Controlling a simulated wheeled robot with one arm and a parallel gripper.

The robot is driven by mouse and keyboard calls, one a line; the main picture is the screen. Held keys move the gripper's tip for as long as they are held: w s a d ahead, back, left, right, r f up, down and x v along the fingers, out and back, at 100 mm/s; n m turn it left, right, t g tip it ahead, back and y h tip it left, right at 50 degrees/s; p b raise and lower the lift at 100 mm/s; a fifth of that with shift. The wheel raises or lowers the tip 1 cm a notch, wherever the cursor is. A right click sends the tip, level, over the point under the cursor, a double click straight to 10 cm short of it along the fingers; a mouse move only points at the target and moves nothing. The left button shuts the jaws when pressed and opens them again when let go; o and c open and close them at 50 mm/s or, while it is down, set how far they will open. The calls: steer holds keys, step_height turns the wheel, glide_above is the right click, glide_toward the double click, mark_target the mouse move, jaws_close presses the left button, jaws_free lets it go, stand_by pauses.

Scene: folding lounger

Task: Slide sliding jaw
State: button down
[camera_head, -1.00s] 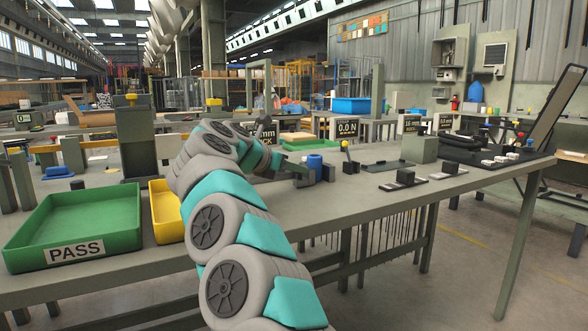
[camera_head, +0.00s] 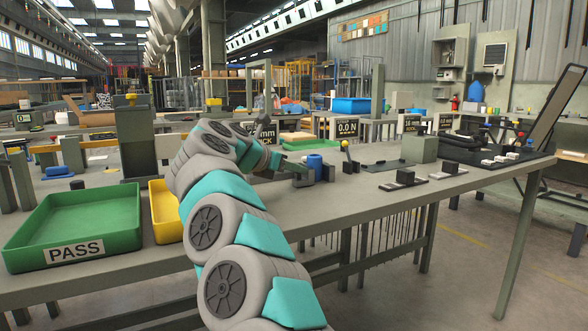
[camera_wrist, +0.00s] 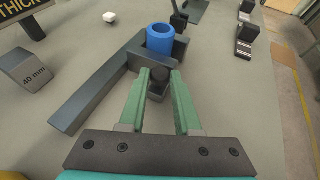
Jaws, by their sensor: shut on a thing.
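My gripper (camera_wrist: 159,82) reaches over the bench, with its two green fingers on either side of a small dark block topped by a round black knob, which looks like the sliding jaw (camera_wrist: 157,88). The fingers are shut on it. A blue hollow cylinder (camera_wrist: 160,38) stands upright just beyond it, against a dark grey gauge body (camera_wrist: 95,88) with a long arm to the left. Whether the jaw touches the cylinder cannot be told.
A green PASS tray (camera_head: 85,215) and a yellow tray (camera_head: 165,205) stand at the bench's left. A grey block marked 40 mm (camera_wrist: 27,70) lies left of the gauge. Small dark fixtures (camera_head: 403,179) sit to the right. The front bench strip is clear.

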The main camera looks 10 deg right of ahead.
steer(key=a, duration=0.2)
steer(key=s+a, duration=0.1)
steer(key=a, duration=0.1)
steer(key=shift+s, duration=0.15)
steer(key=c, duration=0.6)
jaws_free()
steer(key=b+v, duration=0.1)
steer(key=v, duration=0.6)
steer(key=shift+s+a+r, duration=0.1)
steer(key=shift+s+a, duration=0.1)
steer(key=shift+s, duration=0.05)
